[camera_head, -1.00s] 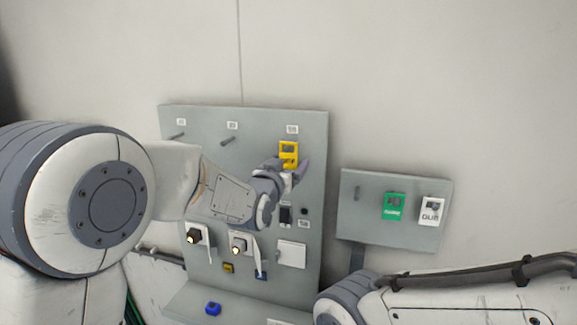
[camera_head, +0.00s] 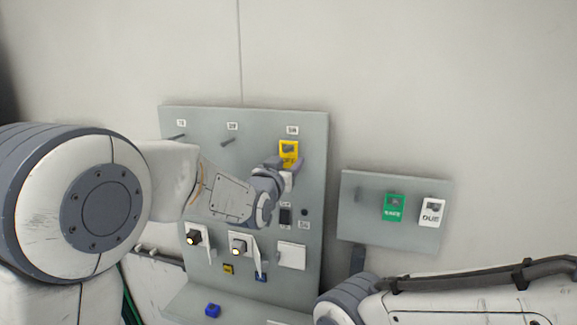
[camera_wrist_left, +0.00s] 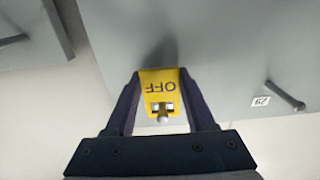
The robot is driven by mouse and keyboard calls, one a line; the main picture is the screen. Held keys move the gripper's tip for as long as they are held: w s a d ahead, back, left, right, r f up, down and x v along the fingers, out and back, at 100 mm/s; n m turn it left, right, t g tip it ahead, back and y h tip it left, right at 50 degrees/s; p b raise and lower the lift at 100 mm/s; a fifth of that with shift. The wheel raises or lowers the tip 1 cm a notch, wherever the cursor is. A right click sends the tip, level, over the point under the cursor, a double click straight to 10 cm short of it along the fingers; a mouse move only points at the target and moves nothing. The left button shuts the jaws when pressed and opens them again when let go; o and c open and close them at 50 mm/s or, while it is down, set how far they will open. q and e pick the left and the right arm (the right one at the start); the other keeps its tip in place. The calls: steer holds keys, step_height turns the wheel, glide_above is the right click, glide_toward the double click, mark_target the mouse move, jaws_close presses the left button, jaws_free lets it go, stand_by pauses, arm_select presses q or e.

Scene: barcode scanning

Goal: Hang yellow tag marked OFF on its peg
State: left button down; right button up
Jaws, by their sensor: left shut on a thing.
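The yellow tag (camera_head: 289,146) is up against the grey panel, under the rightmost top label. My left gripper (camera_head: 285,164) is shut on its lower part.
Two bare pegs stick out on the left, one (camera_head: 228,142) beside the tag's place. A side board (camera_head: 350,222) holds a green tag (camera_head: 394,207), a white tag (camera_head: 432,211) and a bare peg. Switches sit below my left arm. A blue item (camera_head: 213,309) lies on the ledge.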

mark_target(288, 162)
stand_by(0.4)
arm_select(q)
steer(key=shift+b, duration=0.35)
steer(key=shift+b+v, duration=0.6)
steer(key=shift+v, duration=0.4)
stand_by(0.4)
steer(key=shift+b, duration=0.35)
steer(key=shift+s, duration=0.1)
stand_by(0.6)
steer(key=shift+b+v, duration=0.65)
steer(key=shift+v, duration=0.15)
steer(key=shift+b+v, duration=0.45)
steer(key=shift+v, duration=0.4)
steer(key=shift+s+a, duration=0.1)
